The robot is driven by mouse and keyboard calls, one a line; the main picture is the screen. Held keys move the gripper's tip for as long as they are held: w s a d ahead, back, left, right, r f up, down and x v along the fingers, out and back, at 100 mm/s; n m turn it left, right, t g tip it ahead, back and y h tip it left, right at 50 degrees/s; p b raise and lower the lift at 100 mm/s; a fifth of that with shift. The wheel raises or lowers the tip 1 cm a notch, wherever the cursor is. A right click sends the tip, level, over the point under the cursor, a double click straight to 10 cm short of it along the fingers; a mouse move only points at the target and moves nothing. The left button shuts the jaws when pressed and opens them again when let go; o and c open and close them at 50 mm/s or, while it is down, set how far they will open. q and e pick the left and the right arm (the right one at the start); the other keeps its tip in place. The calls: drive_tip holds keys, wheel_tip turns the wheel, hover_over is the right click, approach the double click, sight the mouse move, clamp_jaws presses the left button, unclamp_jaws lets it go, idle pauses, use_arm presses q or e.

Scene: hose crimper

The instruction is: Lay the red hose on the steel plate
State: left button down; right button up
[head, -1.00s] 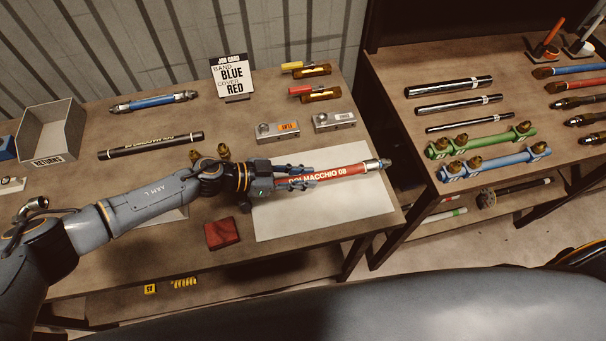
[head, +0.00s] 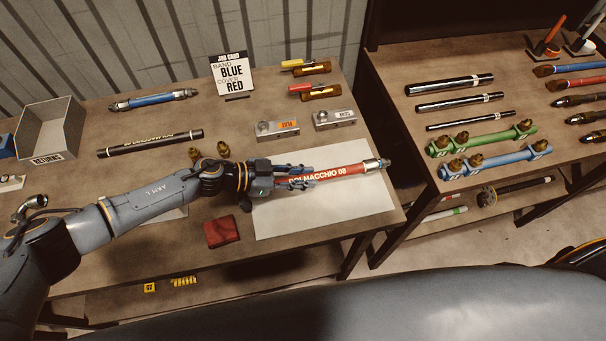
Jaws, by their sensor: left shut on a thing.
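The red hose (head: 340,175) has white lettering and a metal fitting at its right end. It lies along my left gripper's line, over the pale steel plate (head: 300,217) on the bench. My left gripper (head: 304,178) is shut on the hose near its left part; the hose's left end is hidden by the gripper. I cannot tell whether the hose touches the plate or hangs just above it. My right gripper is not in view.
Two small metal blocks (head: 277,127) stand behind the plate, with brass fittings (head: 223,150) to their left. A red block (head: 220,232) sits at the plate's left.

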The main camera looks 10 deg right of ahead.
use_arm(q)
drive_tip(key=shift+f, duration=0.1)
drive_tip(key=c, duration=1.1)
unclamp_jaws()
drive_tip(key=shift+c, duration=0.2)
drive_tip(key=shift+o, duration=0.2)
drive_tip(key=shift+f, duration=0.1)
drive_tip(key=shift+a, duration=0.1)
